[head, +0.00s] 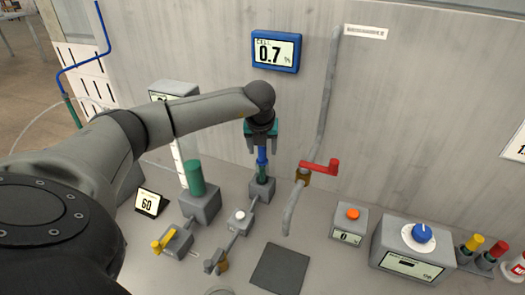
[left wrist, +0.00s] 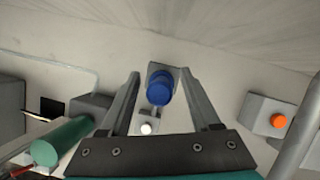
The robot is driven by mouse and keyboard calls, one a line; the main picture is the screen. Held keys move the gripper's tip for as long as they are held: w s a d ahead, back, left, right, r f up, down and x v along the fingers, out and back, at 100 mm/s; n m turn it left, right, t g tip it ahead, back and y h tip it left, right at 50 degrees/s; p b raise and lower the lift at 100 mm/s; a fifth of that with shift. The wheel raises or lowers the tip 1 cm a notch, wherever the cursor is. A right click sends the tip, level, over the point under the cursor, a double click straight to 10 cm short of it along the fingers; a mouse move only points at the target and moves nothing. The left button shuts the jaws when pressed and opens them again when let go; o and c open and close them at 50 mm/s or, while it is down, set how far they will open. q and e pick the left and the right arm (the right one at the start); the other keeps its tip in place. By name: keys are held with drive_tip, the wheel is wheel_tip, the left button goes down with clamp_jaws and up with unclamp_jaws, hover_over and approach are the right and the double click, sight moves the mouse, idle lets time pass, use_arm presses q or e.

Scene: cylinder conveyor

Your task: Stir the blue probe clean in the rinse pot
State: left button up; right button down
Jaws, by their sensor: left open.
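The blue probe (head: 262,156) stands upright in a small grey block (head: 262,188) against the back of the bench, with a green part below its blue handle. In the left wrist view the blue probe (left wrist: 159,88) shows from above. My left gripper (head: 262,147) is open just above it. In the left wrist view my left gripper's fingers (left wrist: 160,75) stand apart on either side of the blue handle, with gaps showing. I cannot make out the rinse pot for sure; a round rim (head: 219,291) is cut off at the bottom edge.
A pipe with a red lever (head: 319,167) stands right of the probe. A green cylinder (head: 195,178) on a grey block is to the left. A dark mat (head: 279,270) lies in front. An orange-button box (head: 350,222) and a blue-knob box (head: 414,248) stand right. A display reads 0.7 (head: 276,52).

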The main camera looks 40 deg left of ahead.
use_arm(q)
drive_tip(key=shift+x, duration=0.9)
drive_tip(key=shift+c, duration=0.3)
clamp_jaws()
idle(0.4)
